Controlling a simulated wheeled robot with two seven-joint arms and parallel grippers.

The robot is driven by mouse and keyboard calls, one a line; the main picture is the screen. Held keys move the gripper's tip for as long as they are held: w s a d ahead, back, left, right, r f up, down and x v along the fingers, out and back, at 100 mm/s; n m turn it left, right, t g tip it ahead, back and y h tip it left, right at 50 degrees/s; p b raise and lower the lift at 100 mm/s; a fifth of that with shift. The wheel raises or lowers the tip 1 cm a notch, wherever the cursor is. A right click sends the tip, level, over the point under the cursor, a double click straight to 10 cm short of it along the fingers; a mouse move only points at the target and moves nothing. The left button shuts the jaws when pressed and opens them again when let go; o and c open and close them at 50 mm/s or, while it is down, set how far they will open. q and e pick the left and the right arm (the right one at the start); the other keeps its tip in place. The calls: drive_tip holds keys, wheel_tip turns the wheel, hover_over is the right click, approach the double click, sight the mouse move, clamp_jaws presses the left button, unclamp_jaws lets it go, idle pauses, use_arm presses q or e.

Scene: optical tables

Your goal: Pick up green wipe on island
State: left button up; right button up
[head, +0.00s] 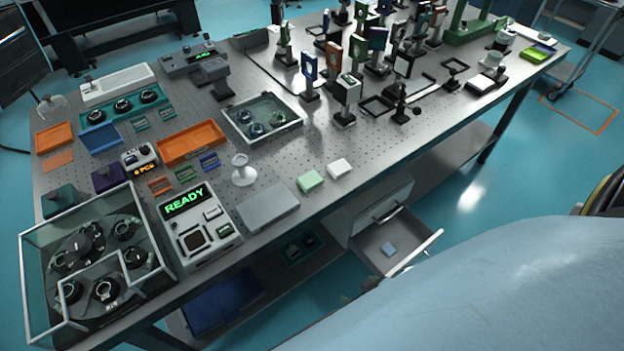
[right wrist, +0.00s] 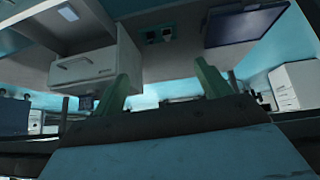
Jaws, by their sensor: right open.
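The green wipe (head: 310,181) is a small pale green folded pad. It lies flat near the front edge of the island (head: 330,212), left of a similar white pad (head: 340,168). My right gripper (right wrist: 165,84) is open, with two green fingers apart and nothing between them in the right wrist view. I cannot make out the green wipe in that view. In the head view, the right gripper is mostly hidden by a large pale-blue part of mine at the lower right. My left gripper is not in view.
A grey flat box (head: 268,207) and a READY device (head: 197,228) stand left of the wipe. An open drawer (head: 385,245) juts out below the front edge. Optical mounts crowd the back right. The tabletop just behind the wipe is clear.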

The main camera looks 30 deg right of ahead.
drive_tip(key=w+d+r+t, duration=0.1)
drive_tip(key=w+r+t, duration=0.2)
drive_tip(key=w+r, duration=0.55)
drive_tip(key=t+y+b, duration=0.1)
drive_tip(key=t, duration=0.3)
approach(312, 181)
drive_tip(key=w, duration=0.2)
drive_tip(key=w+a, duration=0.1)
drive_tip(key=shift+f+g+b, duration=0.3)
drive_tip(key=shift+f+b, duration=0.1)
drive_tip(key=shift+d+b+x, duration=0.15)
drive_tip(key=shift+x, duration=1.15)
drive_tip(key=shift+d+b+x, duration=0.15)
drive_tip(key=shift+d+x, duration=0.05)
drive_tip(key=shift+x, duration=1.1)
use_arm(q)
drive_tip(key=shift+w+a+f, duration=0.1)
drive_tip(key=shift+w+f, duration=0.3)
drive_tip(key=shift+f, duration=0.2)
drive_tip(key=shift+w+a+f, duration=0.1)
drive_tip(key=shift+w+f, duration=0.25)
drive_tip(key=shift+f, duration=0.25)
use_arm(e)
drive_tip(key=shift+c, duration=0.3)
drive_tip(key=c, duration=1)
